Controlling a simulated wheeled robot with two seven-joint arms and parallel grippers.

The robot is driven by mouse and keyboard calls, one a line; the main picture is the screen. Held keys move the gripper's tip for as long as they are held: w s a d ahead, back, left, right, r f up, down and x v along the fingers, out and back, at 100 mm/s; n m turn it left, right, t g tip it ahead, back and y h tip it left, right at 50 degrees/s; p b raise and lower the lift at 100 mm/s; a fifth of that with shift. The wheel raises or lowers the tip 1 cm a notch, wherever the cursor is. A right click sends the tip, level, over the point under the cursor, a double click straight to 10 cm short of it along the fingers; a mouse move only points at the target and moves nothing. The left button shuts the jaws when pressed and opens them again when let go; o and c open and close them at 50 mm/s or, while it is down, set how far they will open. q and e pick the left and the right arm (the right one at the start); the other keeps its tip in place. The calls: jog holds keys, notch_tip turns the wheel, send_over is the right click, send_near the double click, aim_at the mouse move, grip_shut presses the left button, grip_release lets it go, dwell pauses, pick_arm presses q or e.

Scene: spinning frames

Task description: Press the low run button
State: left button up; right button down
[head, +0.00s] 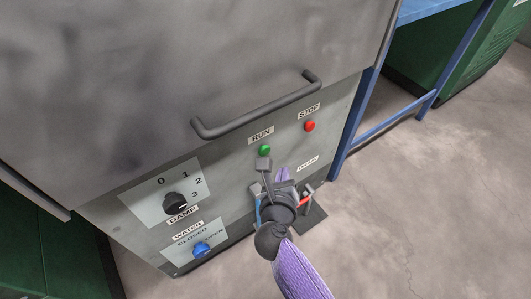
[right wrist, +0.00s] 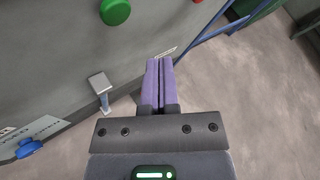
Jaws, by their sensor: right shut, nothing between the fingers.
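The green run button (head: 265,150) sits on the grey machine's lower panel, under the RUN label (head: 261,135). It also shows in the right wrist view (right wrist: 115,11), at the top, up and left of the fingertips. My right gripper (head: 285,174) is shut and empty, with its purple fingers together; in the right wrist view the fingers (right wrist: 159,66) point up the picture. In the head view the fingertips are below and right of the button, apart from it. My left gripper is not in view.
A red stop button (head: 310,126) is right of the run button. A small grey lever (head: 264,165) stands just below it, close to my fingers. A DAMP knob (head: 175,201) and blue WATER knob (head: 201,249) are lower left. A bar handle (head: 257,107) juts out above. Open floor lies right.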

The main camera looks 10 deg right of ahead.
aim_at(264, 150)
jog(key=w, duration=0.1)
jog(key=w+a+b, duration=0.1)
jog(key=w, duration=0.1)
jog(key=shift+w+a, duration=0.2)
jog(key=shift+w, duration=0.1)
dwell(0.7)
dwell(1.1)
jog(key=shift+w+a, duration=0.1)
jog(key=shift+w, duration=0.3)
dwell(0.4)
